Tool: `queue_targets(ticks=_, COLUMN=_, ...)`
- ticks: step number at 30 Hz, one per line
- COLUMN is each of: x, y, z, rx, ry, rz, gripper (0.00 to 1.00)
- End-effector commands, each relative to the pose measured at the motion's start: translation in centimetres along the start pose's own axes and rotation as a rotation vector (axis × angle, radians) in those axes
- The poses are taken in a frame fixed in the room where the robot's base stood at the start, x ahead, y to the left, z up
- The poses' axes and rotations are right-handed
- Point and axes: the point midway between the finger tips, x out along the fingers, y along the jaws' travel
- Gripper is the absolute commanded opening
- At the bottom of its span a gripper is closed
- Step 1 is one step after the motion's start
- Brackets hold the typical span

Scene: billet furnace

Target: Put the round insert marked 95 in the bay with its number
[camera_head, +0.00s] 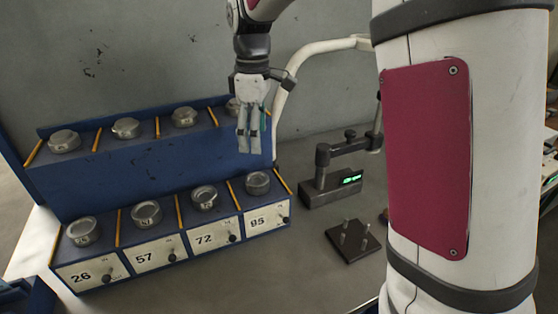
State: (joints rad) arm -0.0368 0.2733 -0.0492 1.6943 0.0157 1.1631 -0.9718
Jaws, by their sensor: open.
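The blue two-tier rack (160,167) has number plates 26, 57, 72 and 95 along its lower front. A round grey metal insert (257,182) sits in the bay above the 95 plate (257,222). Other round inserts sit in the bays above 26 (83,231), 57 (146,214) and 72 (204,197). Marks on the inserts are too small to read, so I cannot tell which one is marked 95. My gripper (250,149) points down, open and empty, in front of the upper tier and above the 95 bay, apart from the insert there.
Several inserts (126,127) stand on the upper tier between yellow dividers; my gripper partly hides the rightmost. Right of the rack are a gauge with a green display (350,180) and a dark plate with pegs (353,240). My arm blocks the right side.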

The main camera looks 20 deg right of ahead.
Motion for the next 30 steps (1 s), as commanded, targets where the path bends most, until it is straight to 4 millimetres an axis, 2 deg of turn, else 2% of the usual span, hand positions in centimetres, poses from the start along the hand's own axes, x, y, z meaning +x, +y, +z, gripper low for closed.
queue_targets(ticks=5, x=-3.3, y=-3.5, z=2.6, rx=0.143, ry=0.049, rz=0.053, gripper=0.71)
queue_targets(ticks=7, x=-4.5, y=-5.5, z=4.0, rx=0.224, ry=0.076, rz=0.077, gripper=0.71)
queue_targets(ticks=13, x=-6.4, y=-11.2, z=8.1, rx=0.456, ry=0.164, rz=0.138, gripper=0.71)
queue_targets(ticks=17, x=-6.5, y=-14.9, z=10.7, rx=0.604, ry=0.227, rz=0.169, gripper=0.71)
queue_targets(ticks=21, x=-5.7, y=-18.4, z=13.1, rx=0.753, ry=0.297, rz=0.194, gripper=0.71)
queue_targets(ticks=25, x=-4.7, y=-20.6, z=14.7, rx=0.858, ry=0.349, rz=0.207, gripper=0.71)
queue_targets(ticks=30, x=-3.8, y=-22.0, z=15.7, rx=0.928, ry=0.385, rz=0.213, gripper=0.71)
